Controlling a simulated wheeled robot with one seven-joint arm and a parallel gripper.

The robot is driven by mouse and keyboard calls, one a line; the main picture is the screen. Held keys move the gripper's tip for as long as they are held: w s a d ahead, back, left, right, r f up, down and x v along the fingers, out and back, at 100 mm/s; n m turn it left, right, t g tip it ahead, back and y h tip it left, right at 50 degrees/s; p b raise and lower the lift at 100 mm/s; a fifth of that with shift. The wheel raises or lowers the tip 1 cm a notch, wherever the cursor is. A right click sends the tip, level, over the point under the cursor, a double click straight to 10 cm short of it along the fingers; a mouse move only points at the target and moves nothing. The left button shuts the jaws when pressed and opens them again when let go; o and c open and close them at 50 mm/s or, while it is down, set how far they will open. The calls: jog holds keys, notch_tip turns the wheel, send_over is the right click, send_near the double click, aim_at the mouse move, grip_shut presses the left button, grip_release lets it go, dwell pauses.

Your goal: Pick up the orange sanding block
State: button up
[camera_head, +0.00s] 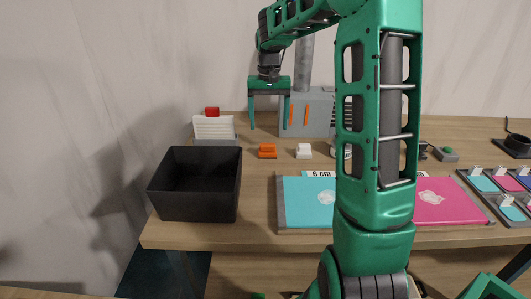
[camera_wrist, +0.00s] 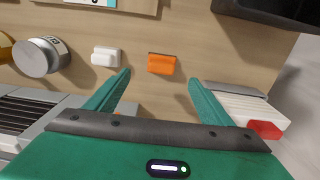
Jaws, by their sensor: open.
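The orange sanding block (camera_head: 267,151) sits on the wooden table, right of the black bin, in the head view. In the wrist view the orange block (camera_wrist: 161,64) lies beyond my fingertips, roughly centred between them. My gripper (camera_head: 269,127) is open and empty, pointing down above the table. In the wrist view its two green fingers (camera_wrist: 160,78) are spread apart, with the block not between them in grip. A white block (camera_head: 304,151) lies to the right of the orange one; it also shows in the wrist view (camera_wrist: 105,56).
A black bin (camera_head: 195,212) stands front left. A white-and-red item (camera_head: 213,128) stands behind it. A grey machine (camera_head: 309,117) with orange strips is behind the blocks. A teal panel (camera_head: 307,203) and pink panel (camera_head: 449,201) lie in front. A cylinder (camera_wrist: 37,57) stands beyond the white block.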

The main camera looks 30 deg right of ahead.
aim_at(267, 143)
jog(key=shift+w+f, duration=0.25)
jog(key=shift+w, duration=0.05)
notch_tip(267, 143, down, 11)
jog(key=shift+r, duration=0.2)
jog(key=c, duration=1.2)
